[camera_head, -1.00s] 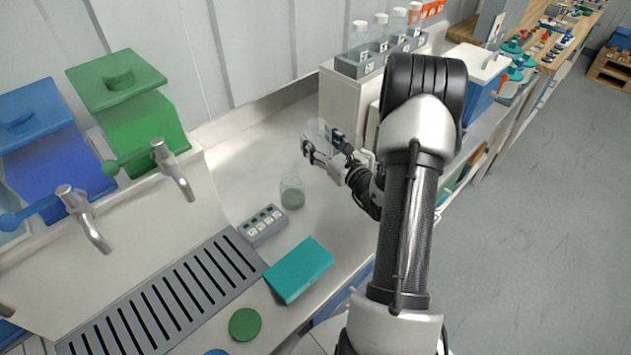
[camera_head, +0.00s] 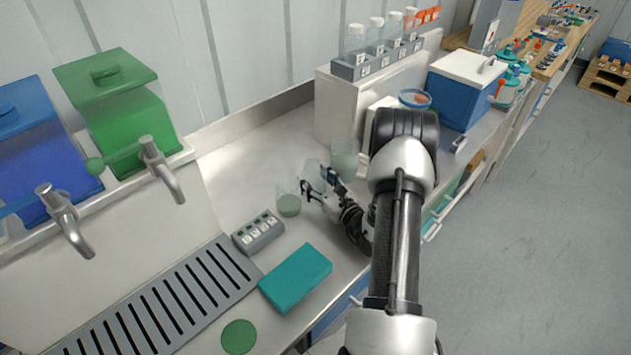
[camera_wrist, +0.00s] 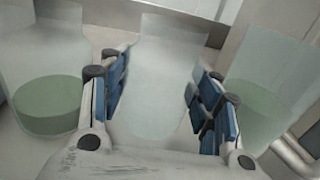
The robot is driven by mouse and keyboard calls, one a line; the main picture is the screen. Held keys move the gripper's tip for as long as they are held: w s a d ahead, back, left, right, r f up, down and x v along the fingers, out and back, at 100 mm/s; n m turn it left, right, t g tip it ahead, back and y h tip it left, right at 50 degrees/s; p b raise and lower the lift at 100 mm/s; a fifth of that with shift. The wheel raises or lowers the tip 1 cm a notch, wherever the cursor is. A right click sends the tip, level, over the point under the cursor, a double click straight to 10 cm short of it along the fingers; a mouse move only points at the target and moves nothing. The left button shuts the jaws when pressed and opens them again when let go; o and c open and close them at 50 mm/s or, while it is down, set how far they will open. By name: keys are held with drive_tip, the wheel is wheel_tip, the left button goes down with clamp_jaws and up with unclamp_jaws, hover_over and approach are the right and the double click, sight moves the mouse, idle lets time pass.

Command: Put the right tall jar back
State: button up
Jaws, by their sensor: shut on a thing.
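My gripper (camera_head: 322,183) is shut on a clear tall jar (camera_head: 312,172), which stands between two other see-through jars. In the wrist view the held jar (camera_wrist: 155,85) is between the blue finger pads of my gripper (camera_wrist: 160,98), and no green shows in it. A jar with a green bottom layer (camera_head: 289,203) stands on the bench to its left; it also shows in the wrist view (camera_wrist: 45,100). Another jar with green in it (camera_head: 344,158) is to the right and behind, and shows in the wrist view (camera_wrist: 258,105). I cannot tell whether the held jar touches the bench.
A grey numbered block (camera_head: 258,232) and a teal box (camera_head: 296,278) lie at the front left, beside a drain grate (camera_head: 165,305). A white raised shelf (camera_head: 335,108) with a rack of bottles (camera_head: 375,62) stands behind. The bench left of the jars is clear.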

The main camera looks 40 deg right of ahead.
drive_tip(key=shift+f, duration=0.2)
drive_tip(key=o, duration=0.9)
drive_tip(key=shift+c, duration=0.2)
drive_tip(key=shift+r, duration=0.1)
